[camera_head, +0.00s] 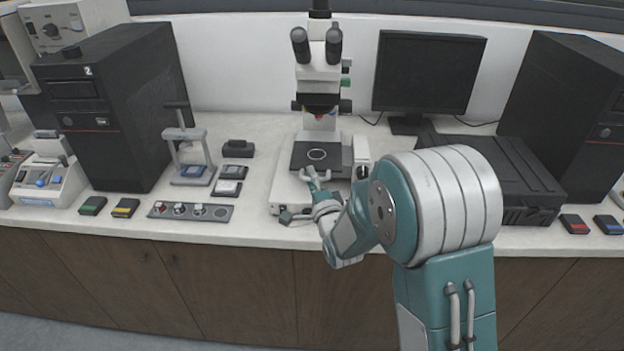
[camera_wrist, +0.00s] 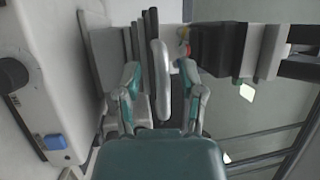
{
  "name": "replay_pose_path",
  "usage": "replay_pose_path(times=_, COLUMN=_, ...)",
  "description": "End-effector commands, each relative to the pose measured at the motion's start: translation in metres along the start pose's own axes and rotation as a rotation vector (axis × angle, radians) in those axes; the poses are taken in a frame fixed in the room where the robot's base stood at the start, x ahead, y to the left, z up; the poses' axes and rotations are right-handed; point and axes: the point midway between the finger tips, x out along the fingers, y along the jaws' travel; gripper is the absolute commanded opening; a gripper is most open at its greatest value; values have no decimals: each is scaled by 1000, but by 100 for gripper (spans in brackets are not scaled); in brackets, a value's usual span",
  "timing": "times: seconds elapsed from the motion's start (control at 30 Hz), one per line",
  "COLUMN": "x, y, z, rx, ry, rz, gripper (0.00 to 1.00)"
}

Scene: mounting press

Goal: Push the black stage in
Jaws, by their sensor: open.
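The black stage (camera_head: 335,150) is a flat dark plate with a white ring on it. It sits on the white microscope (camera_head: 318,72), below the objectives. My gripper (camera_head: 317,173) is at the front edge of the stage in the head view, with its fingers pointing toward it. In the wrist view my gripper (camera_wrist: 161,74) has its two fingers apart. A pale rounded strip and dark plate edges of the stage (camera_wrist: 150,45) show between and beyond them. I cannot tell whether the fingers touch the stage.
A monitor (camera_head: 430,75) and a black case (camera_head: 495,170) stand to the right. The microscope's base, with a blue button (camera_wrist: 55,142), is close to my gripper.

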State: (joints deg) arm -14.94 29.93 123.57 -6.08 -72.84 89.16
Motion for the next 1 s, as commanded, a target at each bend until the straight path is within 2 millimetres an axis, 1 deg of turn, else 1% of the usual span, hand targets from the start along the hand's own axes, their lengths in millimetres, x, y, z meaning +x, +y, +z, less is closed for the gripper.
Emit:
replay_pose_path(times=0.07, x=0, y=0, z=0, rx=0, ry=0, rz=0, gripper=51)
replay_pose_path(times=0.17, x=0, y=0, z=-1, rx=1, ry=1, rz=0, gripper=11)
replay_pose_path(times=0.2, x=-1, y=0, z=-1, rx=1, ry=1, rz=0, gripper=0)
replay_pose_path(times=0.47, x=1, y=1, z=-2, rx=1, ry=2, rz=2, gripper=0)
replay_pose_path(times=0.57, x=11, y=4, z=-6, rx=1, ry=3, rz=3, gripper=0)
replay_pose_path(times=0.8, x=50, y=12, z=-23, rx=1, ry=3, rz=5, gripper=0)
replay_pose_path(times=0.9, x=60, y=15, z=-27, rx=1, ry=3, rz=6, gripper=0)
replay_pose_path(times=1.0, x=66, y=16, z=-30, rx=1, ry=3, rz=8, gripper=0)
